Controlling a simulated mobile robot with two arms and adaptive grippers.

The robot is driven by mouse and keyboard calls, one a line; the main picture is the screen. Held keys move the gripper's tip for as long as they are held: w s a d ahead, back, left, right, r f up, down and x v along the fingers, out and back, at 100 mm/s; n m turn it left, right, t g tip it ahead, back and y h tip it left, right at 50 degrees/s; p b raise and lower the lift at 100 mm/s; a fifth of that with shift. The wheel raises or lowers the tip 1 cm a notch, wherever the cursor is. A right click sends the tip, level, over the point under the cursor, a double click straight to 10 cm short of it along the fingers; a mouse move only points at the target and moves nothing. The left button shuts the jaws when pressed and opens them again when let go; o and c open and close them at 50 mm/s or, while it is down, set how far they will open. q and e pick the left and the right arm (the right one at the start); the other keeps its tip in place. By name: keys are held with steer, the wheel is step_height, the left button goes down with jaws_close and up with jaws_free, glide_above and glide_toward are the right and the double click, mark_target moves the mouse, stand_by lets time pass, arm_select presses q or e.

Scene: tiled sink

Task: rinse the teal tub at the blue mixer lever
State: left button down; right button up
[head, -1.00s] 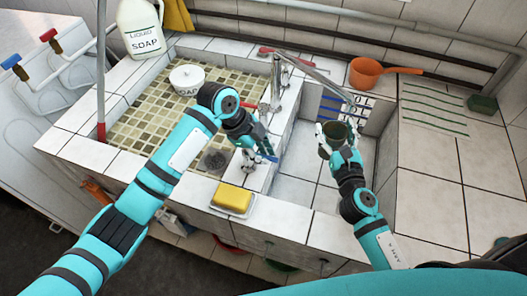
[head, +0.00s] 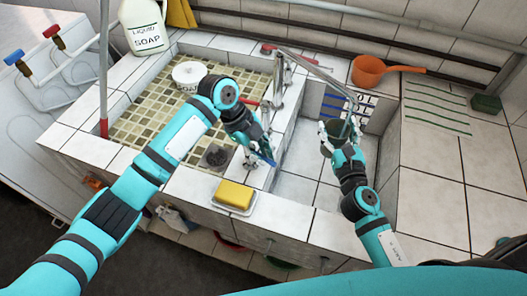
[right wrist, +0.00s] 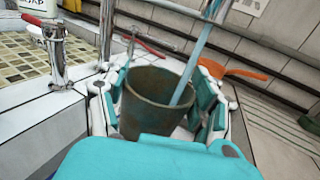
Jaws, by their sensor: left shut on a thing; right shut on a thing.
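The tub (right wrist: 150,100) looks dark and brown-stained with some teal, upright and open at the top. My right gripper (right wrist: 160,112) is shut around its sides and holds it above the right basin, under the spout (head: 330,80). A bluish stream (right wrist: 190,72) comes down into it in the right wrist view; the tub's bottom is hidden. In the head view the tub (head: 336,128) is small and partly covered by my fingers. My left gripper (head: 259,150) is shut on the blue mixer lever (head: 268,159) at the divider between the basins; the fingers hide most of the lever.
A yellow sponge (head: 234,195) lies on a white dish on the front ledge. A soap pot (head: 189,76) stands in the left basin and a liquid soap bottle (head: 143,28) behind it. An orange dipper (head: 370,72) sits at the back. The right counter (head: 430,170) is mostly clear.

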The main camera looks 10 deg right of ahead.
arm_select(q)
steer(key=c, duration=1.3)
jaws_free()
steer(key=shift+c, duration=0.2)
steer(key=v, duration=1.2)
steer(key=shift+w, duration=0.1)
